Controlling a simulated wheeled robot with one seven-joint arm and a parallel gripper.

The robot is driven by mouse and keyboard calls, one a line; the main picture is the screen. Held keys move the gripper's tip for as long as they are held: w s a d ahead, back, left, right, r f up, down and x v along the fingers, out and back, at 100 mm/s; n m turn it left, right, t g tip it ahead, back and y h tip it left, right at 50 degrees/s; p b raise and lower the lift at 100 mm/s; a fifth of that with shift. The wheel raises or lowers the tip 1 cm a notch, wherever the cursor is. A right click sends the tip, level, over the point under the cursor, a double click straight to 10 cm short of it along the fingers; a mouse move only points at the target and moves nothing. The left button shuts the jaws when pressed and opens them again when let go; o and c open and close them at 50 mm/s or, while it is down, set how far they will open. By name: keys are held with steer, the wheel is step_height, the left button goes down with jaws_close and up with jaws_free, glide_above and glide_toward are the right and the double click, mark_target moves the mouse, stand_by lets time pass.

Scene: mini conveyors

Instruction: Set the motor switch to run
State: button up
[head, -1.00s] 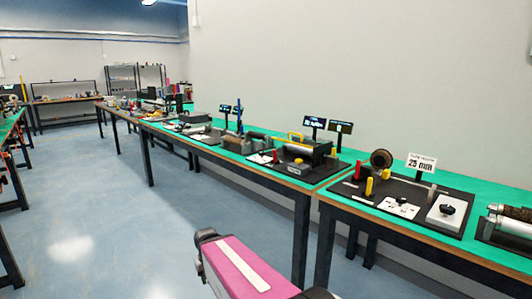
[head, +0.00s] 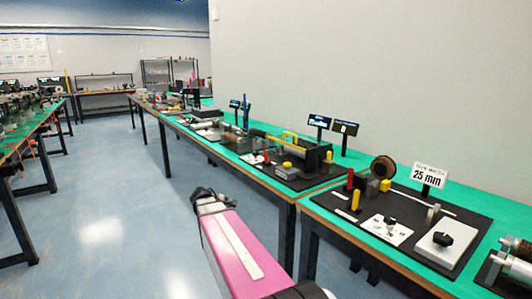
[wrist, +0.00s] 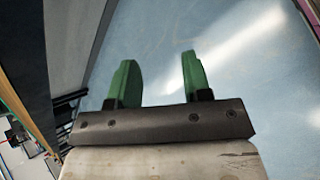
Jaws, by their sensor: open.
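The nearest station has a black base board (head: 375,245) on the right bench. On it are a small black knob on a white plate (head: 386,234) and a larger black knob (head: 442,239) on a light grey block. I cannot tell from any readable label which is the motor switch. My gripper (head: 205,197) is over the aisle floor, left of the bench and apart from it. In the wrist view my gripper (wrist: 158,66) has two green fingers spread apart, with only floor between them.
A sign reading 25 mm (head: 430,176) stands behind the station, with a brown spool (head: 383,167) and a yellow post (head: 355,200) nearby. Metal rollers (head: 512,265) lie at the right edge. More stations line the green bench tops. The blue floor (head: 120,220) is clear.

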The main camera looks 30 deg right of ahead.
steer(key=w+d+r+n+h, duration=0.4)
steer(key=w+d+r, duration=0.2)
steer(key=d+r, duration=0.25)
steer(key=n+h, duration=0.5)
glide_toward(266, 151)
steer(key=w, duration=0.1)
steer(key=d, duration=1)
steer(key=shift+w+d+f, duration=0.2)
steer(key=shift+w, duration=0.2)
jaws_close()
